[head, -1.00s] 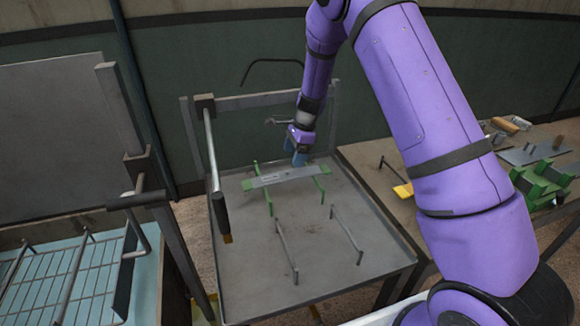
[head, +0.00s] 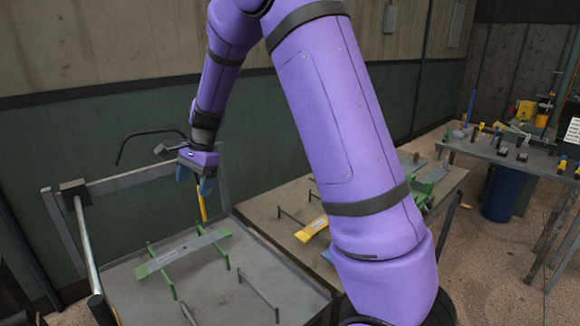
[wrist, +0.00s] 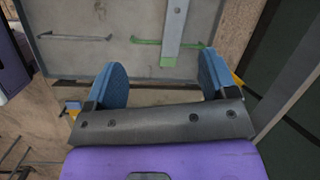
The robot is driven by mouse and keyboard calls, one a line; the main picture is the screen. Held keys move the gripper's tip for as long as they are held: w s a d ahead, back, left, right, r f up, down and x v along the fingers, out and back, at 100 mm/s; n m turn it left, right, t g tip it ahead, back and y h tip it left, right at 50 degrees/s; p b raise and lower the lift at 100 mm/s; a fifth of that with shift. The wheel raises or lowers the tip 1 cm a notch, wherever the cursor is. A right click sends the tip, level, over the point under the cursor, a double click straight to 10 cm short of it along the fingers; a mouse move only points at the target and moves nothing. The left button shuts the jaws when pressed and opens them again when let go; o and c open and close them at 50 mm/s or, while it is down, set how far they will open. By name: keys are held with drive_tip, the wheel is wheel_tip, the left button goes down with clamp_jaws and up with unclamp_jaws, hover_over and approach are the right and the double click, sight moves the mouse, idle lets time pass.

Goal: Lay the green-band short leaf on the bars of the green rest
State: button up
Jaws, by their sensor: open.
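The green-band short leaf (head: 186,249) is a flat grey strip with green bands at its ends. It lies across the two green bars of the green rest (head: 167,280), on the grey tray-topped table. In the wrist view the leaf (wrist: 174,25) crosses one green bar (wrist: 145,41), and its green end sticks out past that bar. My gripper (head: 195,182) is open and empty, above and behind the leaf, apart from it. Its blue fingertips (wrist: 165,75) stand wide apart in the wrist view, with nothing between them.
A frame rail (head: 130,180) runs along the table's back, with a black hook above. A yellow post (head: 201,203) shows below my gripper. Another table, right, holds a yellow-banded leaf (head: 311,230).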

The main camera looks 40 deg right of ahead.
drive_tip(key=s+r+n+t, duration=0.1)
drive_tip(key=s+r+n, duration=0.3)
drive_tip(key=s+r, duration=0.6)
drive_tip(key=s+d+r+n+t+h, duration=0.1)
drive_tip(key=s+r+n, duration=0.1)
drive_tip(key=s, duration=0.6)
drive_tip(key=s+d+r+n+t+h, duration=0.1)
drive_tip(key=s+n, duration=0.4)
drive_tip(key=s, duration=0.3)
drive_tip(key=s+d+r+n+t+h, duration=0.1)
drive_tip(key=s+r+n, duration=0.1)
drive_tip(key=s, duration=0.7)
drive_tip(key=shift+r+n+h, duration=0.3)
drive_tip(key=shift+n, duration=0.4)
